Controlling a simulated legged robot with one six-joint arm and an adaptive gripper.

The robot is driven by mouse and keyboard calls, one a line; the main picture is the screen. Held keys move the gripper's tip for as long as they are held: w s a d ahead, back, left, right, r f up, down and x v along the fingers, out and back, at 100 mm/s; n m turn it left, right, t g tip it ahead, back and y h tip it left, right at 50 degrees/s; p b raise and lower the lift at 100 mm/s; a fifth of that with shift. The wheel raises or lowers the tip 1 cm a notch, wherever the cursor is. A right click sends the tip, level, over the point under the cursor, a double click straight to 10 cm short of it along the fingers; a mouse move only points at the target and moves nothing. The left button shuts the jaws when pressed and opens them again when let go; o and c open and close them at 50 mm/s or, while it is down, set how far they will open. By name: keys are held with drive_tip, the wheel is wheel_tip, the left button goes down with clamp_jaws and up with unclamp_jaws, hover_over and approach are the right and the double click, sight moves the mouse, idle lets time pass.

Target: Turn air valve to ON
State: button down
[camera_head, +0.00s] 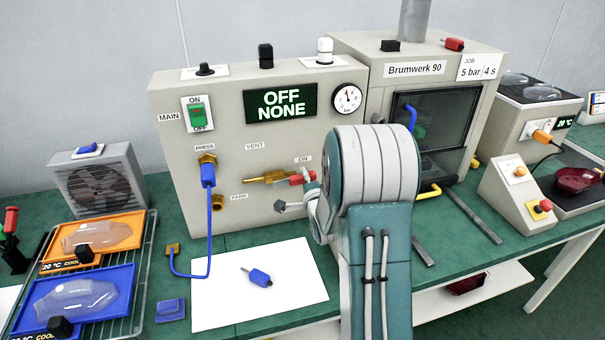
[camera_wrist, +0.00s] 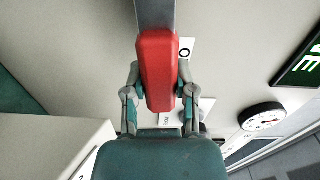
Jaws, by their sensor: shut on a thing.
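The air valve is a brass body (camera_head: 262,178) on the front of the grey control panel, between the VENT label and the ON label. Its red handle (camera_head: 296,180) lies to the right of the brass body, just below ON. In the wrist view the red handle (camera_wrist: 157,50) hangs from a grey metal bar (camera_wrist: 156,12). My gripper (camera_wrist: 158,78) is shut on it, one finger on each side. In the head view my gripper (camera_head: 309,178) is at the handle's right end, partly hidden by my arm. The panel display (camera_head: 281,102) reads OFF NONE.
A blue plug (camera_head: 208,175) with a blue hose sits in the PRESS port left of the valve. A pressure gauge (camera_head: 348,99) is above right. A green MAIN switch (camera_head: 197,116) is at upper left. A white sheet (camera_head: 215,300) with a blue-and-black piece lies in front.

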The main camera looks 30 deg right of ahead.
drive_tip(key=shift+s+d+f+m, duration=0.1)
drive_tip(key=shift+s+f+m, duration=0.05)
drive_tip(key=shift+f+m, duration=0.55)
drive_tip(key=shift+f, duration=0.1)
drive_tip(key=shift+c, duration=2)
unclamp_jaws()
drive_tip(key=shift+r, duration=0.2)
drive_tip(key=shift+s, duration=0.15)
drive_tip(key=v, duration=1.1)
drive_tip(key=shift+s, duration=0.3)
